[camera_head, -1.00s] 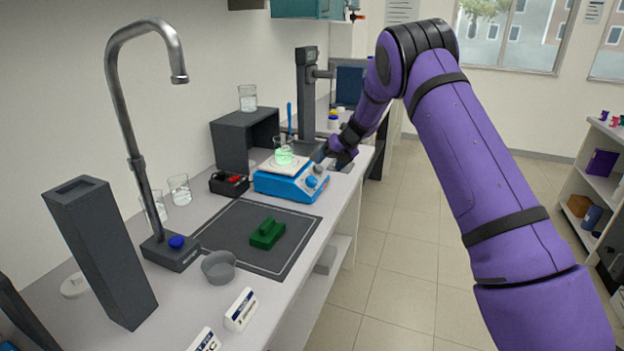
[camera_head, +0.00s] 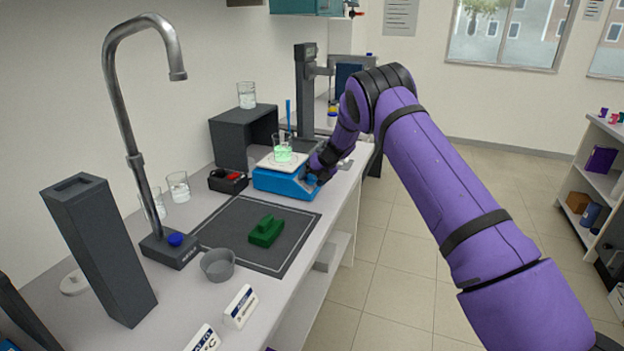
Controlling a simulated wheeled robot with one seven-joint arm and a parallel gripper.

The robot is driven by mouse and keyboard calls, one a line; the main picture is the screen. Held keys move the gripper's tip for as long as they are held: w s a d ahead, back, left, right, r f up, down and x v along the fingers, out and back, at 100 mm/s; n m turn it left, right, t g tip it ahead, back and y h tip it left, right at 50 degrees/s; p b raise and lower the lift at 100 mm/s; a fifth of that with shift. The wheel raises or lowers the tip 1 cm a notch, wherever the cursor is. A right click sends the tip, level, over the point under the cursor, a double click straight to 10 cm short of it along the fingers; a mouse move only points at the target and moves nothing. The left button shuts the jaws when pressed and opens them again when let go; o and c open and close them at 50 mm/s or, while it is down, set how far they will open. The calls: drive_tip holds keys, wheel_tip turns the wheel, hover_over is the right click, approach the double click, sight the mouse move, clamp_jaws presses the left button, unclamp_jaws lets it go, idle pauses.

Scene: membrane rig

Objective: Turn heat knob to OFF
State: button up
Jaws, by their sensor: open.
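The blue hotplate stirrer (camera_head: 279,184) stands on the bench with a white top plate. A glass beaker of green liquid (camera_head: 282,153) sits on the plate. My purple arm reaches in from the right. My dark gripper (camera_head: 312,180) is at the right end of the hotplate's front, where the knobs are. It covers the knobs, so I cannot see the heat knob or its setting. The gripper is open; its fingers are small and dark here, and I cannot tell whether they touch a knob.
A grey stand (camera_head: 305,95) rises behind the hotplate. A dark box shelf (camera_head: 243,135) and a small black box with red parts (camera_head: 228,181) are to its left. A green block (camera_head: 266,231) lies on the dark mat (camera_head: 225,225). A tall faucet (camera_head: 135,150) stands at left.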

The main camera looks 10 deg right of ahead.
drive_tip(key=c, duration=0.9)
drive_tip(key=shift+c, duration=0.2)
